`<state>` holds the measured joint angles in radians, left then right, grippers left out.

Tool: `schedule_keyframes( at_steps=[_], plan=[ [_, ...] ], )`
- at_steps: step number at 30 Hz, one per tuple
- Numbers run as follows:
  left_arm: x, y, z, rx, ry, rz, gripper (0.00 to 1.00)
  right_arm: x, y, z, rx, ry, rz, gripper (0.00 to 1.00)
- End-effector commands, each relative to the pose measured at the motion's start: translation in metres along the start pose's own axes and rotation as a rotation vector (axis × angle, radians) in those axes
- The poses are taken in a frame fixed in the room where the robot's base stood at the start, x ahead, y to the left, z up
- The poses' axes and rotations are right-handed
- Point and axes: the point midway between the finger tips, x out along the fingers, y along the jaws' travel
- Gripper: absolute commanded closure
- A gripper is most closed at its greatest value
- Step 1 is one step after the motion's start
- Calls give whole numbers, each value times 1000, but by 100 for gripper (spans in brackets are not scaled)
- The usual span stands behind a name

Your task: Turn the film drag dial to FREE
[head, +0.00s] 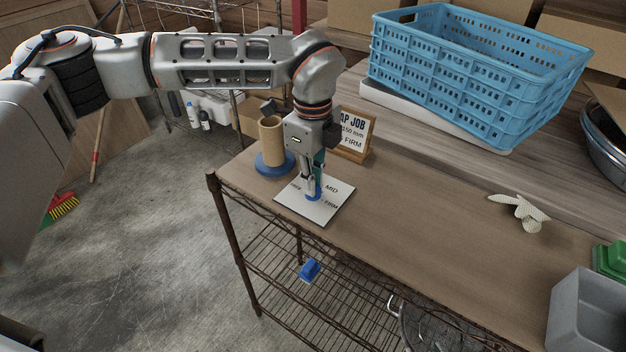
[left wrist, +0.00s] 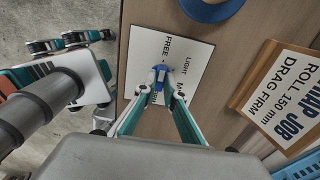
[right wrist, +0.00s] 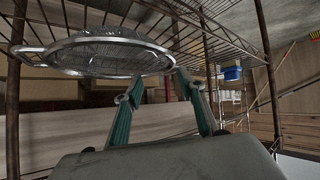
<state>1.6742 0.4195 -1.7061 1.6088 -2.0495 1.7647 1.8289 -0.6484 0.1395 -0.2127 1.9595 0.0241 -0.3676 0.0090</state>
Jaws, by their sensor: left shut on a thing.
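The film drag dial is a small blue knob (left wrist: 159,73) on a white plate (head: 328,213) lying at the table's left end. In the left wrist view the plate (left wrist: 196,48) shows FREE and LIGHT; MID is partly covered by a finger. Which word the dial points to cannot be told. My right gripper (right wrist: 160,92) has its fingers apart and empty, off the head view.
Behind the plate stand a cardboard roll (head: 271,142) on a blue round base (head: 268,167) and a framed sign (head: 355,136) reading DRAG FIRM. A blue crate (head: 470,85), a glove (head: 522,212) and a grey bin (head: 585,315) are farther right.

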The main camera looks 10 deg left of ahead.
Motion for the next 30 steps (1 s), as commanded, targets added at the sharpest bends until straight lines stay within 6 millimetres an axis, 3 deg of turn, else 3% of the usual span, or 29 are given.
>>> schedule_keyframes(
  at_steps=[10,12,13,24,30],
  plan=[
    [0,0,0,-5,0,0,100,0,0,-2,0,3,1,60],
    [0,0,0,-5,0,0,78,0,0,-2,0,4,1,60],
    [0,0,0,-5,0,0,74,0,0,-2,0,4,1,60],
    [-2,0,0,-3,0,-1,74,0,2,0,-3,0,2,60],
    [-27,-1,0,-3,-1,-4,74,0,1,-1,-1,1,1,60]
  ],
)
